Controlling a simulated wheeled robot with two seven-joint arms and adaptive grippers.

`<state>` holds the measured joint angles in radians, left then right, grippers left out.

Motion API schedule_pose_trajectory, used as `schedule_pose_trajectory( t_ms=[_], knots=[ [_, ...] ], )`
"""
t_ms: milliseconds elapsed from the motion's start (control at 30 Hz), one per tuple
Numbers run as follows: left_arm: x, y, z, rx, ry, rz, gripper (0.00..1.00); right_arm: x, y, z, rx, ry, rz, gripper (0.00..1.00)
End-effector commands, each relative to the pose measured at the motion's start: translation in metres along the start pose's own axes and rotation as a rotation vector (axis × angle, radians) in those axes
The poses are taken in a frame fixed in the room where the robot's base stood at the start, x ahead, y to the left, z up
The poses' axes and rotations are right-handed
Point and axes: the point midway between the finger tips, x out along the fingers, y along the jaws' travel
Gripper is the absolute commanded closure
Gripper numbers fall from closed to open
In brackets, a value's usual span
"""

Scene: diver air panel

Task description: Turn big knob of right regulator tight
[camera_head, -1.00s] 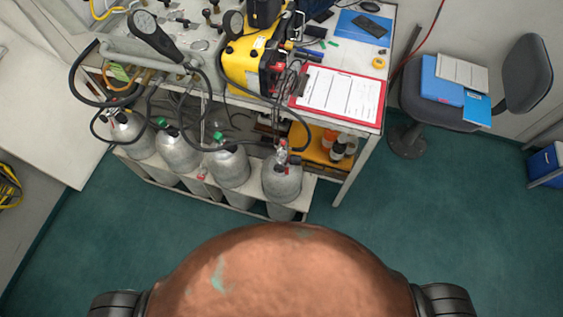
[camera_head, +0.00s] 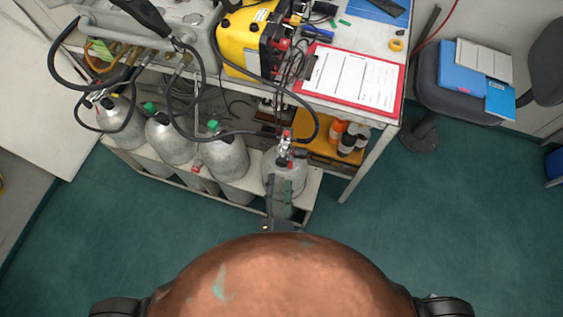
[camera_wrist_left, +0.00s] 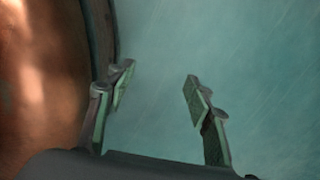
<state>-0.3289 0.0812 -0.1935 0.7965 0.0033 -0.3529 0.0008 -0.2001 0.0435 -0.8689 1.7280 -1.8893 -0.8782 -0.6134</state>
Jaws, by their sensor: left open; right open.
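The right regulator (camera_head: 285,148) is small and metallic with red parts. It sits on top of the rightmost grey gas cylinder (camera_head: 270,168). Its big knob is too small to make out clearly. My right gripper (camera_head: 284,184) is open and in front of that cylinder, just below the regulator in the head view, covering part of the cylinder. It holds nothing that I can see; I cannot tell whether it touches the cylinder. My left gripper (camera_wrist_left: 160,85) is open and empty above the green floor in the left wrist view.
Several more cylinders stand on the lower shelf (camera_head: 308,190) to the left. Black hoses (camera_head: 215,134) loop in front of the bench. A red clipboard (camera_head: 352,80) and a yellow case (camera_head: 248,40) lie above. A chair (camera_head: 440,85) stands right; the floor is open.

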Motion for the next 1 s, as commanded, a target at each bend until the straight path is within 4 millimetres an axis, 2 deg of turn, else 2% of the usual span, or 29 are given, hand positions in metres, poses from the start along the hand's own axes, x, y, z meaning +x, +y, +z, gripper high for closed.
schedule_pose_trajectory(
  t_ms=[300, 500, 867, 1000],
  knots=[
    [-0.002, 0.000, -0.019, -0.009, 0.003, 0.001, 0.52, 0.047, 0.000, 0.000, 0.000, -0.003, 0.002, 0.52],
    [-0.005, 0.000, -0.029, -0.014, 0.004, 0.001, 0.52, 0.069, 0.000, 0.000, 0.000, -0.002, 0.002, 0.52],
    [-0.006, 0.000, -0.031, -0.015, 0.002, 0.001, 0.52, 0.075, 0.000, 0.001, 0.000, 0.000, 0.001, 0.52],
    [-0.006, 0.000, -0.030, -0.015, 0.002, 0.001, 0.52, 0.075, 0.000, 0.001, 0.000, -0.001, 0.001, 0.60]
  ],
)
